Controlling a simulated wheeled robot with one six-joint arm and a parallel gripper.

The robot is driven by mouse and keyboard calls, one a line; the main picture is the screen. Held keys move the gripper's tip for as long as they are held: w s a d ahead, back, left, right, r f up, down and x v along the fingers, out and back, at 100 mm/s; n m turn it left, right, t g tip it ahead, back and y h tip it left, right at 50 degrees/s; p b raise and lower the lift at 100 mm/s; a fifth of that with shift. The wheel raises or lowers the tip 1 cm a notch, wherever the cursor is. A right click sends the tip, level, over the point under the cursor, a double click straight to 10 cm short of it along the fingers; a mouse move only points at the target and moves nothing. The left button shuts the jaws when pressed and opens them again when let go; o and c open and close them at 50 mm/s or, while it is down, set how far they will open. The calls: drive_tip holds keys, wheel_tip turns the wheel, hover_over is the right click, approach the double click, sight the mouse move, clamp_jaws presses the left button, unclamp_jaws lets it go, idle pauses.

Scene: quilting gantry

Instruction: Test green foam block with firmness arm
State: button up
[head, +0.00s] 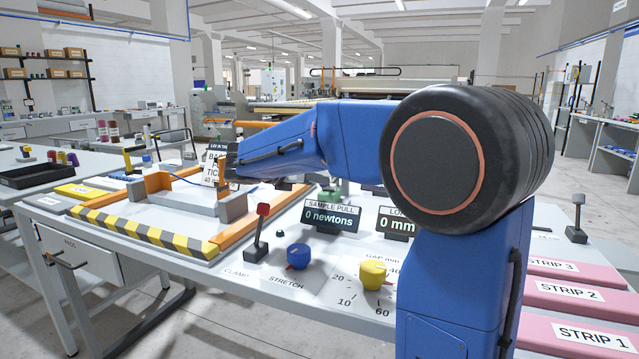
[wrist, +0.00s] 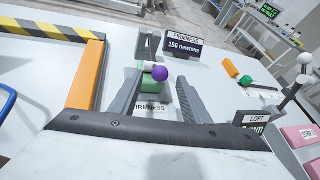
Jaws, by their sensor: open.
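In the wrist view a green foam block (wrist: 149,87) sits at the firmness station, seen between my fingers. The firmness arm's purple ball knob (wrist: 160,74) shows just above the block, beside a pale part. Whether the arm presses on the block is hard to tell. The firmness display (wrist: 182,46) behind reads 150 newtons. My gripper (wrist: 159,79) is open, its two dark fingers on either side of the knob and block with nothing clearly gripped. In the head view my arm reaches left across the table; the station is largely hidden there.
A striped yellow-black bar (head: 140,229) and orange rails frame the table's left part. The sample pull display (head: 331,217) reads 0 newtons. Blue (head: 298,256) and yellow (head: 373,274) knobs and a red-tipped lever (head: 262,222) stand in front. Pink strips (head: 580,296) lie at right.

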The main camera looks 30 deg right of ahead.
drive_tip(key=shift+x, duration=1.75)
drive_tip(key=shift+c, duration=0.4)
clamp_jaws()
drive_tip(key=shift+r, duration=0.1)
